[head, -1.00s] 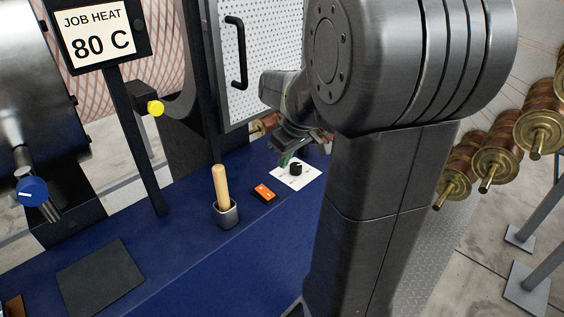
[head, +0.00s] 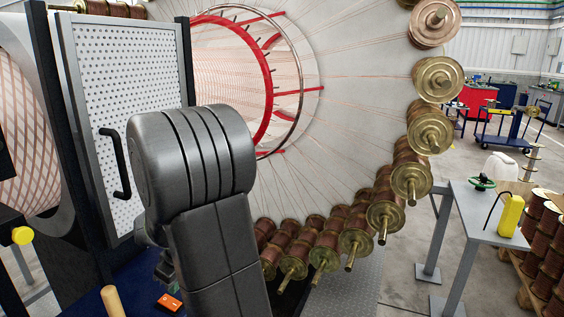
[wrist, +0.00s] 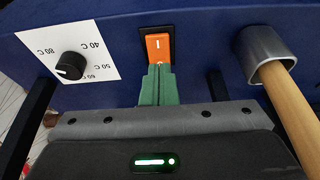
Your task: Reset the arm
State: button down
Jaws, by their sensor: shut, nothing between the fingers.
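My gripper (wrist: 158,84) is shut and empty, its green fingers pressed together. In the wrist view its tips overlap the lower end of an orange rocker switch (wrist: 159,48) marked with a line and a circle; I cannot tell whether they touch it. The switch also shows in the head view (head: 168,303), just below my gripper, which is mostly hidden there behind my arm. A black dial knob (wrist: 70,66) on a white card (wrist: 80,38) with temperature marks is left of the fingers in the wrist view.
A wooden handle (wrist: 293,112) stands in a metal cup (wrist: 268,50) to the right in the wrist view. In the head view, a perforated door (head: 135,100) stands close left of my arm. Behind is the carousel with brass spools (head: 410,182). A grey table (head: 488,215) stands right.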

jog(key=shift+w+a+f+h, duration=0.15)
jog(key=shift+w+a+h, duration=0.1)
jog(key=shift+a+h, duration=0.35)
jog(key=shift+a+r, duration=0.2)
jog(key=shift+r, duration=0.1)
jog(key=shift+v, duration=0.8)
jog(key=shift+d, duration=0.15)
jog(key=shift+f, duration=0.1)
